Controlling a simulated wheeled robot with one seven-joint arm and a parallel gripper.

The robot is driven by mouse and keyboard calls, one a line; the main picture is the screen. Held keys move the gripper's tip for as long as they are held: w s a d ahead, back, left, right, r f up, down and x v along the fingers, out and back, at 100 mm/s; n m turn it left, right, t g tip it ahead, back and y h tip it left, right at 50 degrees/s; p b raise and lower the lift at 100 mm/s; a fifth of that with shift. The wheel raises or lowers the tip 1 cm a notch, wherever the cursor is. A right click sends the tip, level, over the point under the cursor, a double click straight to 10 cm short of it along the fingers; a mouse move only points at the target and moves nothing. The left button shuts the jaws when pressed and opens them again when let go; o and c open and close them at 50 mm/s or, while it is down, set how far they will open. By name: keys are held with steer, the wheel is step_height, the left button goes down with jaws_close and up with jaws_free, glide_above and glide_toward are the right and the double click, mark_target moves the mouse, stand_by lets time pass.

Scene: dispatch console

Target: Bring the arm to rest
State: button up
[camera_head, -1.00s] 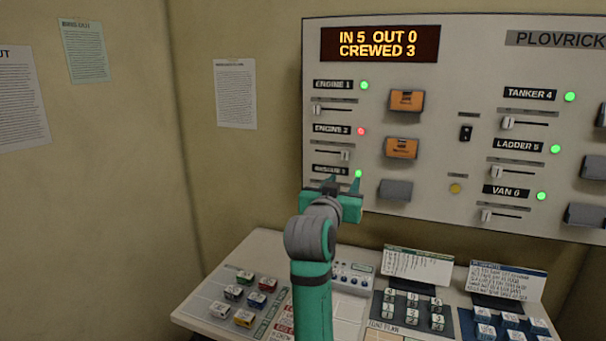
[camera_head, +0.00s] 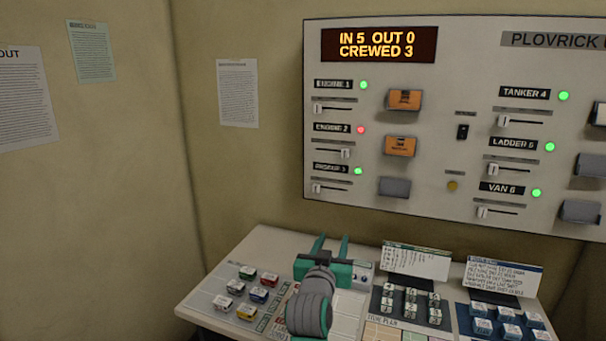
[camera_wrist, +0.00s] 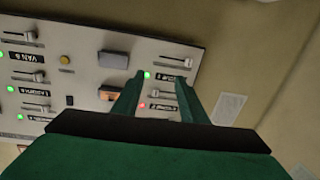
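My gripper (camera_head: 331,247) is green with two parallel fingers. In the head view it is over the back of the sloping desk console (camera_head: 262,240), below the wall panel (camera_head: 428,196). The fingers are apart with nothing between them, so it is open and empty. In the wrist view the gripper (camera_wrist: 160,92) points toward the panel, and its fingertips overlap the picture of the panel's sliders and lights without visible contact. My arm hides part of the desk's middle.
Small coloured vehicle blocks (camera_head: 248,290) stand on the desk's left. Numbered tokens (camera_head: 410,306) and card holders (camera_head: 417,262) stand on the right. The panel carries sliders, lights and an orange-lettered display (camera_head: 379,45). The space before the left wall is free.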

steer(key=s+a+f+n+y, duration=0.1)
steer(key=s+f, duration=0.3)
steer(key=f, duration=0.3)
steer(key=s+a+f, duration=0.1)
steer(key=s+f, duration=0.2)
steer(key=f, duration=0.3)
steer(key=s+a+f+n+y, duration=0.1)
steer(key=s+a+f, duration=0.1)
steer(key=s+f, duration=0.35)
steer(key=s+a+f+y, duration=0.1)
steer(key=s+a+f, duration=0.1)
steer(key=s+f, duration=0.95)
steer(key=s+a+f+g+y, duration=0.1)
steer(key=s+f, duration=0.1)
steer(key=s, duration=0.6)
steer(key=s+a+f, duration=0.1)
steer(key=s+f, duration=0.2)
steer(key=s, duration=0.5)
steer(key=s+r, duration=0.2)
steer(key=s, duration=0.7)
steer(key=s+r, duration=0.2)
steer(key=s, duration=0.7)
steer(key=shift+d+r+n+g+y, duration=0.15)
steer(key=shift+r+n+g+y, duration=0.15)
steer(key=shift+c, duration=1)
